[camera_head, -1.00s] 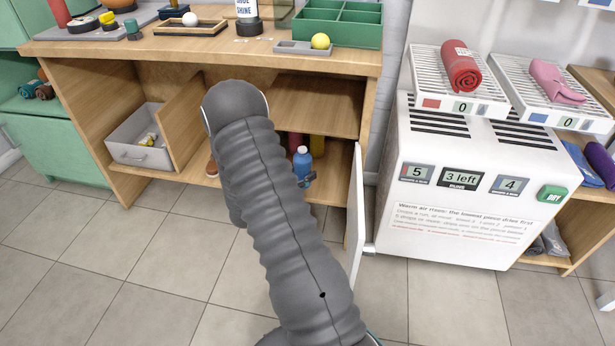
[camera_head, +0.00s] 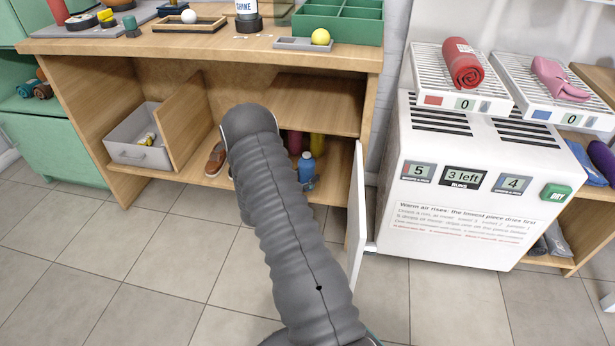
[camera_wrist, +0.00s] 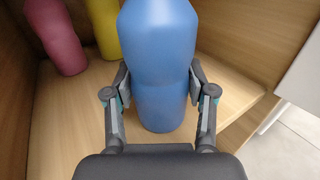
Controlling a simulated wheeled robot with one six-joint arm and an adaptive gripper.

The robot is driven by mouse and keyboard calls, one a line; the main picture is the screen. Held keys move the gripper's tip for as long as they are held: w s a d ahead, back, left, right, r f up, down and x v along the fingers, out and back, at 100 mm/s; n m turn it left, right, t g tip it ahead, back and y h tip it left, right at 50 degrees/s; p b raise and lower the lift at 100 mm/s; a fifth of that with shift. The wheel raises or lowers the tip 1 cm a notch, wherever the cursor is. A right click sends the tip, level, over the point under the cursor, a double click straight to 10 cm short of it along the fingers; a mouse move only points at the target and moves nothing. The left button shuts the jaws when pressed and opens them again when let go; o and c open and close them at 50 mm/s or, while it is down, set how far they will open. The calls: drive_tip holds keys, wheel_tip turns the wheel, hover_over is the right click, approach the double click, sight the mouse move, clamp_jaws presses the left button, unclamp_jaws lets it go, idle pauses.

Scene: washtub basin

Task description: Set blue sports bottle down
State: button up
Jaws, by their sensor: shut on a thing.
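The blue sports bottle (camera_wrist: 160,70) stands upright between the two fingers of my gripper (camera_wrist: 160,92) in the wrist view. The fingers are shut on its sides near the middle. Its base is over the wooden cabinet shelf (camera_wrist: 75,135); I cannot tell for certain whether it touches. In the head view the bottle (camera_head: 306,171) shows on the right side of the open lower compartment, beside my arm. My arm hides most of my gripper there.
A pink-red bottle (camera_wrist: 55,38) and a yellow bottle (camera_wrist: 105,28) stand behind on the left. An open white door (camera_head: 356,210) is at the right. Brown shoes (camera_head: 216,160) and a grey drawer bin (camera_head: 140,137) are to the left. A wooden half shelf (camera_head: 315,103) is above.

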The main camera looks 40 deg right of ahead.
drive_tip(key=o, duration=1.1)
drive_tip(key=shift+f, duration=0.1)
drive_tip(key=o, duration=0.4)
